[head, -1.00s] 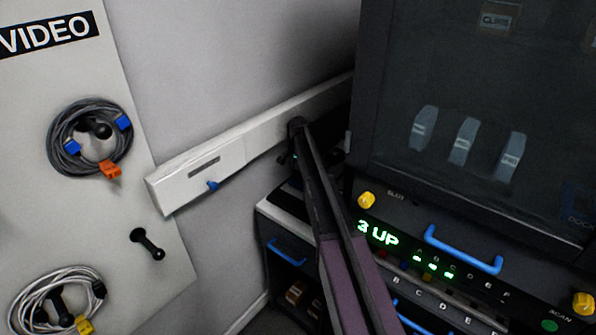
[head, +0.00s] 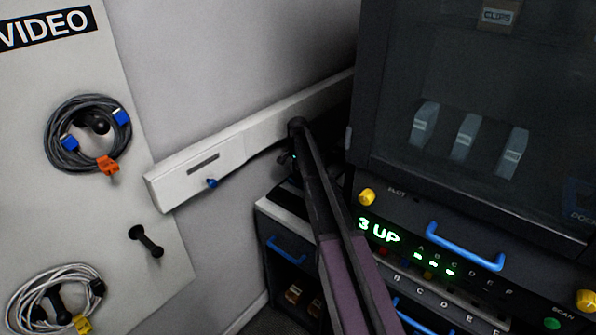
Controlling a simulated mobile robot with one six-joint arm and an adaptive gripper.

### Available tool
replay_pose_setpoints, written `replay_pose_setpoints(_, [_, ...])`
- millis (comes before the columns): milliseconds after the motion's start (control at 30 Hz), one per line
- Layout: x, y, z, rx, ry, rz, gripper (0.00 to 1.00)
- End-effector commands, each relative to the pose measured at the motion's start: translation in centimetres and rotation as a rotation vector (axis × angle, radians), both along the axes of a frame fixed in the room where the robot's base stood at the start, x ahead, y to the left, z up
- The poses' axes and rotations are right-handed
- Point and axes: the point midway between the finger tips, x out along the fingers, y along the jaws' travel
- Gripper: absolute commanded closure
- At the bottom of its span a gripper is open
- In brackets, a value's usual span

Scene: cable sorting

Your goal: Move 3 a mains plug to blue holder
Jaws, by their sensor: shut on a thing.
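My arm crosses the middle of the head view, from the bottom edge up to a joint near the white wall rail. My gripper cannot be made out in this view, so neither its jaws nor anything in them shows. I cannot pick out a mains plug or a blue holder for certain. A coiled white cable (head: 22,297) with black ends and a yellow tag hangs at the lower left of the wall board (head: 150,190). A coiled grey cable (head: 57,125) with blue connectors and an orange tag hangs above it.
An empty black peg (head: 147,242) sticks out of the board. The white rail (head: 225,155) has a blue knob. At right stands a dark cabinet (head: 365,170) with a glass front, blue handle (head: 465,247), yellow knobs and a green "3 UP" display (head: 379,231). A low drawer unit (head: 262,225) stands beside it.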

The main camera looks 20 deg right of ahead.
Motion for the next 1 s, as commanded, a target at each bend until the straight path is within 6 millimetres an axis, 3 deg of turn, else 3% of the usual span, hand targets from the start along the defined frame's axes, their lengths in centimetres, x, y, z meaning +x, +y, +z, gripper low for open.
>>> replay_pose_setpoints(1000, [0.00,0.00,-0.80,0.000,0.000,0.000,0.91])
